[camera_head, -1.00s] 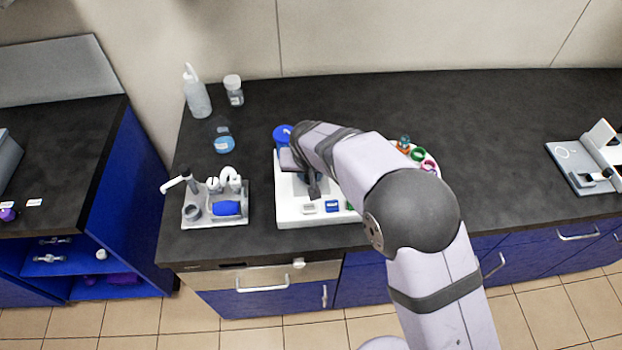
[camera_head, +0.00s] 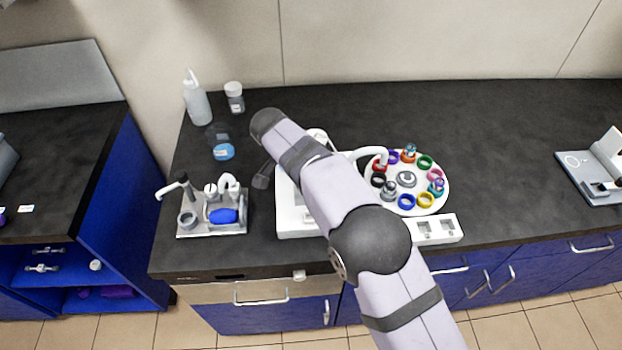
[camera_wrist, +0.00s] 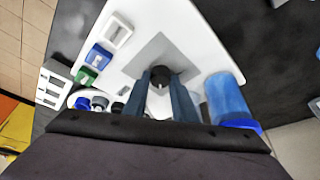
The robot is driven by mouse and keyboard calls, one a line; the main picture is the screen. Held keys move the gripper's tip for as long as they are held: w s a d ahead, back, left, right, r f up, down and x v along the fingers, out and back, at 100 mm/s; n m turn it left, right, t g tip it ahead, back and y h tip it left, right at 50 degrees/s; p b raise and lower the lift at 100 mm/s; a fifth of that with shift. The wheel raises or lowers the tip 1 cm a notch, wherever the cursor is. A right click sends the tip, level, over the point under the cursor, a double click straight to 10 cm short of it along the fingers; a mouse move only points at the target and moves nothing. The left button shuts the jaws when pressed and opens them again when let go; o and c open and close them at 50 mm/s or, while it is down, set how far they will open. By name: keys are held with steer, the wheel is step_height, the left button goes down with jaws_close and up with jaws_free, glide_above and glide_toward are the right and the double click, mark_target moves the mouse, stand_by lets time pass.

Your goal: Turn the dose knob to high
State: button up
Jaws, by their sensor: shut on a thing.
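A small dark round knob (camera_wrist: 160,74), which I take for the dose knob, sits on a grey plate (camera_wrist: 192,44) on a white base (camera_wrist: 170,16). In the wrist view my gripper (camera_wrist: 160,82) has its two blue-grey fingers on either side of the knob, shut on it. I cannot read any dose mark or the knob's setting. In the head view the white base (camera_head: 290,214) shows beside my arm, and the arm hides the knob.
A blue cylinder (camera_wrist: 226,98) stands close right of my fingers in the wrist view. Blue (camera_wrist: 98,56) and green (camera_wrist: 86,75) blocks sit left. In the head view a round tray of coloured rings (camera_head: 407,180) stands right, and a pump-like unit (camera_head: 212,228) left.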

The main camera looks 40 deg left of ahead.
steer(key=shift+m, duration=0.3)
steer(key=o, duration=1)
steer(key=shift+o, duration=0.2)
steer(key=shift+r, duration=0.1)
steer(key=b+v, duration=0.1)
steer(key=v, duration=0.6)
steer(key=shift+r, duration=0.1)
